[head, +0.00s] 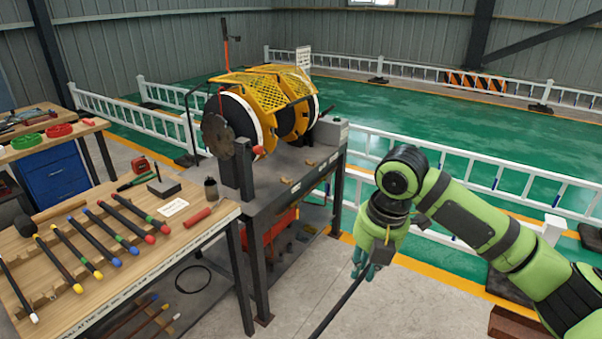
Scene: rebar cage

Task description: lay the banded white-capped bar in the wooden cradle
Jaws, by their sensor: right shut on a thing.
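My right gripper (365,269) points down over the concrete floor, right of the dark machine table. It is shut on a dark bar (338,306), which slants down and left out of the frame. No cap or band shows on the visible part of this bar, and its lower end is out of view. Another dark bar with a white cap (34,318) lies at the left edge of the wooden bench. Notched wooden strips (44,299) lie under the bars on the bench; I cannot tell whether they are the cradle. My left gripper is not in view.
Several bars with blue, yellow and red ends (98,229) lie on the wooden bench (200,238). A machine with a yellow mesh guard (262,88) stands on the dark table (318,158). White railings (480,160) run behind my right arm. The floor (290,300) below the gripper is open.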

